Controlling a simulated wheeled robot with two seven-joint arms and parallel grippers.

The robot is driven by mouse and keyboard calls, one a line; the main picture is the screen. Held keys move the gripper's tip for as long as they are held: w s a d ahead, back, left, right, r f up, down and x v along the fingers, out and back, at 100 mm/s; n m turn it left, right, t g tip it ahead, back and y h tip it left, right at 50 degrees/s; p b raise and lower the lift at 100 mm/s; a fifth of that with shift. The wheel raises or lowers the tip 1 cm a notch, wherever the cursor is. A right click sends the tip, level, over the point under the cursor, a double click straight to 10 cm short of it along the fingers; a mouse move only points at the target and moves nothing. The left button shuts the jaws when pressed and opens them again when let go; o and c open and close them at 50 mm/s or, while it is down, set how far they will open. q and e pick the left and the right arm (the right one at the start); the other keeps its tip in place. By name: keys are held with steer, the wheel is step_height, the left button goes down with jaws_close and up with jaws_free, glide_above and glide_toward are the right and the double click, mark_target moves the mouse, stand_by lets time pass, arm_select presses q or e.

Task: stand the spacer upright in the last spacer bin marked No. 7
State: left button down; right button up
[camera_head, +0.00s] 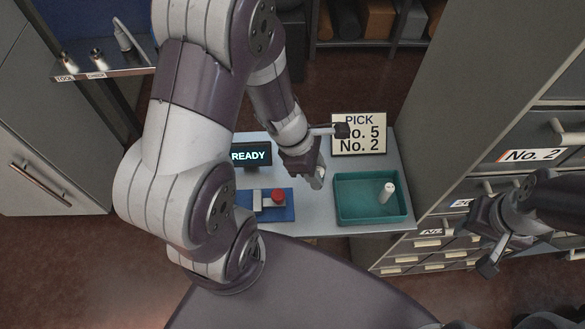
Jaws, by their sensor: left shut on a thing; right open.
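My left gripper (317,174) is over the middle of the table, shut on a small pale piece (318,181), mostly hidden by the fingers; I cannot tell for sure that it is a spacer. A white cylindrical spacer (388,192) stands in the green tray (372,216), to the right of my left gripper. My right gripper (512,225) is open and empty in front of the drawer cabinet at the right. I see no bin marked No. 7; a readable drawer label (532,155) says No. 2.
A sign (359,134) reads PICK No. 5 No. 2. A display (251,155) reads READY. A blue fixture (245,212) with a red button (278,195) lies left of the tray. A small shelf (105,68) holds metal pieces at upper left. Drawer handles jut out at right.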

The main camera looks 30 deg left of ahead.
arm_select(q)
steer(key=w+a+f, duration=0.1)
steer(key=a+f, duration=0.1)
steer(key=f, duration=0.1)
steer(key=w+a+f, duration=0.1)
steer(key=a+f, duration=0.1)
steer(key=w+a+f, duration=0.1)
steer(key=a+f, duration=0.2)
steer(key=shift+f, duration=0.3)
steer(key=shift+w+f, duration=0.2)
steer(key=shift+w, duration=0.15)
steer(key=shift+f, duration=0.15)
steer(key=c, duration=0.8)
jaws_free()
steer(key=shift+s, duration=0.2)
arm_select(e)
steer(key=shift+w+d+f, duration=0.2)
steer(key=shift+w, duration=0.35)
arm_select(q)
steer(key=shift+w, duration=0.1)
